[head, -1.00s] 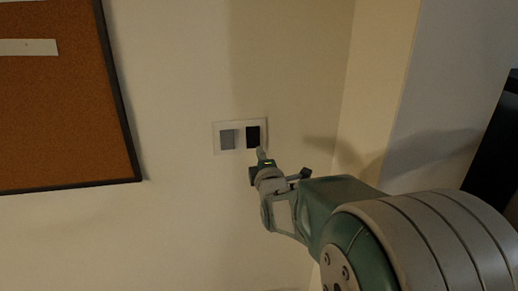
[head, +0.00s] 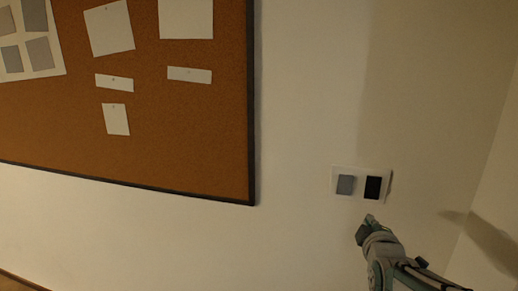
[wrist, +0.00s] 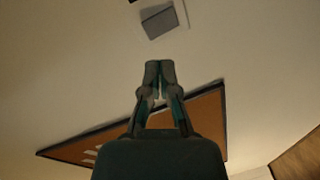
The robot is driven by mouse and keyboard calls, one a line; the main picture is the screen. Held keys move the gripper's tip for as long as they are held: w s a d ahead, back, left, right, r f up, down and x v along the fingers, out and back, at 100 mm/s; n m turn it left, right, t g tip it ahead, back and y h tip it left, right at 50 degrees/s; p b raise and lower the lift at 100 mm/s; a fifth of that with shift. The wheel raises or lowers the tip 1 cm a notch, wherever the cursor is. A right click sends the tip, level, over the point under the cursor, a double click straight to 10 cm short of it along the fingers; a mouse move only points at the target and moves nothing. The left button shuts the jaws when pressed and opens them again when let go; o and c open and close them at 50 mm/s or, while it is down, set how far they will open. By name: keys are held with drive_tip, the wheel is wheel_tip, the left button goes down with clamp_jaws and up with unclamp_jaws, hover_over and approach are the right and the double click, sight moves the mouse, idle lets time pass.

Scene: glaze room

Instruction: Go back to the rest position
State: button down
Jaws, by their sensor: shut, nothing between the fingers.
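My gripper (head: 368,219) is in front of the wall at the lower right of the head view, just below a white switch plate (head: 334,185). The plate carries a grey rocker (head: 345,185) on the left and a black one (head: 373,187) on the right. In the wrist view my gripper (wrist: 159,68) is shut and empty, its fingertips together. The grey rocker (wrist: 159,22) shows above the fingertips there, apart from them in the picture. How far the fingertips are from the wall is hard to tell.
A cork board (head: 200,125) with a dark frame and several pinned papers fills the upper left of the head view; it also shows in the wrist view (wrist: 205,112). A wall corner stands at the right, with my arm's shadow beside it. Bare wall lies below the board.

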drive_tip(key=s+a+f+m+g+y, duration=0.1)
drive_tip(key=s+a+f+m+g, duration=0.2)
drive_tip(key=s, duration=0.8)
drive_tip(key=s+a+f+m+g+y, duration=0.2)
drive_tip(key=s+a+m+g, duration=0.5)
drive_tip(key=s, duration=0.5)
drive_tip(key=shift+a+f+m+y, duration=0.3)
drive_tip(key=shift+a+f+m, duration=0.1)
drive_tip(key=shift+f+m, duration=0.3)
